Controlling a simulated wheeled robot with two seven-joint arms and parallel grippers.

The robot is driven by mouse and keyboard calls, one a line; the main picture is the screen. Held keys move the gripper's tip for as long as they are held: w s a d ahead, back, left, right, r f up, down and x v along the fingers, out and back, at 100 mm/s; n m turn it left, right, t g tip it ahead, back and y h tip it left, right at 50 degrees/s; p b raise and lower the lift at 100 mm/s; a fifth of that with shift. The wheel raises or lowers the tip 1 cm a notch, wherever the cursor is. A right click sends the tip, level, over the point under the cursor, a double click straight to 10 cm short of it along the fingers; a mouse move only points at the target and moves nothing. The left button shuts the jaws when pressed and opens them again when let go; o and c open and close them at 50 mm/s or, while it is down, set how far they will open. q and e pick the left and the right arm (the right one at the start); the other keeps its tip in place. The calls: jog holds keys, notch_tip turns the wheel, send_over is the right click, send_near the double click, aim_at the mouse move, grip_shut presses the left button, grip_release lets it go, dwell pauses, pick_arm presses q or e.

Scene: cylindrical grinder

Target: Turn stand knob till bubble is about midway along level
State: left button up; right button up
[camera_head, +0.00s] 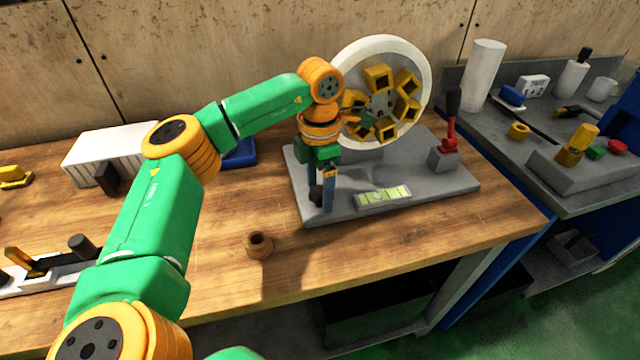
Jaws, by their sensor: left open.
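The stand is a grey base plate (443,184) on the wooden bench, carrying a large white wheel (424,75) with several yellow-orange blocks. A level (383,197) with a yellow-green vial lies near the plate's front edge. A pale patch shows near the vial's middle, but the bubble's exact place is too small to tell. My left gripper (322,195) points down over the plate's front left corner, left of the level. It is open. The stand knob is not clearly visible; my gripper may hide it, and I cannot tell whether they touch. My right gripper is not in view.
A red lever (450,143) with a black handle stands at the plate's right. A brown ring-shaped part (258,246) lies on the bench in front. A white ribbed box (112,150) stands back left. A grey side bench (520,150) holds tools.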

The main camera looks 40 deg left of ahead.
pick_arm(q)
jog(key=shift+a, duration=0.15)
jog(key=shift+c, duration=0.4)
jog(key=shift+s+r, duration=0.15)
jog(key=c, duration=0.4)
grip_shut()
jog(key=shift+r+m+p, duration=0.3)
jog(key=shift+m+p, duration=0.6)
jog(key=shift+m, duration=0.1)
jog(key=shift+f+m+p, duration=0.1)
jog(key=shift+m+p, duration=0.2)
jog(key=shift+m, duration=0.5)
jog(key=shift+a+f+m, duration=0.1)
jog(key=shift+f+m, duration=0.05)
jog(key=shift+m, duration=0.45)
jog(key=shift+o, duration=0.4)
grip_release()
jog(key=o, duration=0.4)
